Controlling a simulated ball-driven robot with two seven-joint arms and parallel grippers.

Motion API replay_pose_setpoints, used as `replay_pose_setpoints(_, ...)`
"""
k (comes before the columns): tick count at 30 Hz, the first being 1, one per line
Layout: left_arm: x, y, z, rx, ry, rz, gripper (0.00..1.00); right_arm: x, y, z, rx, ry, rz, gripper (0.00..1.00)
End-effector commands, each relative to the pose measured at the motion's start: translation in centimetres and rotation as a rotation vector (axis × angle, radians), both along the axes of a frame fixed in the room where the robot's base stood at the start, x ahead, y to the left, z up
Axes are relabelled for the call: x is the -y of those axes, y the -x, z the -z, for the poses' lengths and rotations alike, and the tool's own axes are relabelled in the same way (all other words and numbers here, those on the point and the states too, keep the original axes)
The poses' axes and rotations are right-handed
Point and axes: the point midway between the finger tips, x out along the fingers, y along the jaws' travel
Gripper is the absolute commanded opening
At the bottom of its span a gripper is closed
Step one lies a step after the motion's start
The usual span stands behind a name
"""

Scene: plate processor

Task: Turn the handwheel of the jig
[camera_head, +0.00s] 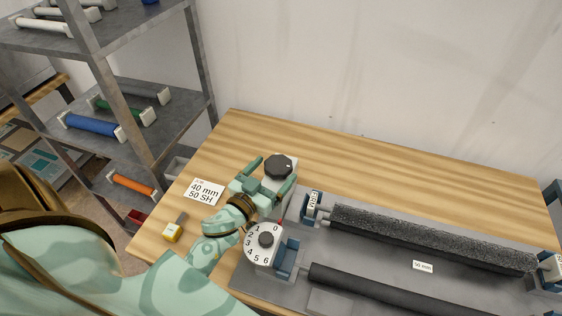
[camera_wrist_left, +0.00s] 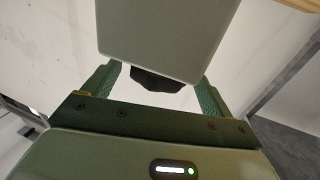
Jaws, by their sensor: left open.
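The jig (camera_head: 330,262) is a grey plate on the wooden table, carrying a textured dark grey roller and a smoother dark roller. At its left end, a black faceted handwheel (camera_head: 278,166) sits on a light block. A second dark knob (camera_head: 266,239) sits on a white dial numbered 0 to 6. My left gripper (camera_head: 277,170) is open, with its fingers on either side of the black handwheel; contact cannot be told. In the left wrist view, a grey block (camera_wrist_left: 165,28) and a dark faceted part (camera_wrist_left: 158,80) lie between the green fingers. My right gripper is out of view.
A white card (camera_head: 204,191) reading "40 mm 50 SH" and a small yellow-and-grey item (camera_head: 173,230) lie left of my arm. A metal shelf (camera_head: 148,125) with coloured rollers stands at the left. The table (camera_head: 390,165) behind the jig is clear, up to the wall.

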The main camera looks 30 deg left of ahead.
Motion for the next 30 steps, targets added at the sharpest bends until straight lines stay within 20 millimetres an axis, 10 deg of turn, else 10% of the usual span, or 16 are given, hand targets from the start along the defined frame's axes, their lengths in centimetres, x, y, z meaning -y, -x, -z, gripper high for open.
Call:
replay_pose_setpoints(18,0.1,-4.2,0.0,-0.001,0.0,0.0,0.85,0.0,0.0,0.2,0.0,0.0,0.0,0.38)
replay_pose_setpoints(23,0.1,-4.2,0.0,-0.001,0.0,0.0,0.41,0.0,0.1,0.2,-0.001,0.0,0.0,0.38)
replay_pose_setpoints(30,0.1,-4.2,0.0,-0.001,-0.002,0.009,0.4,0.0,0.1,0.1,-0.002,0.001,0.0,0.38)
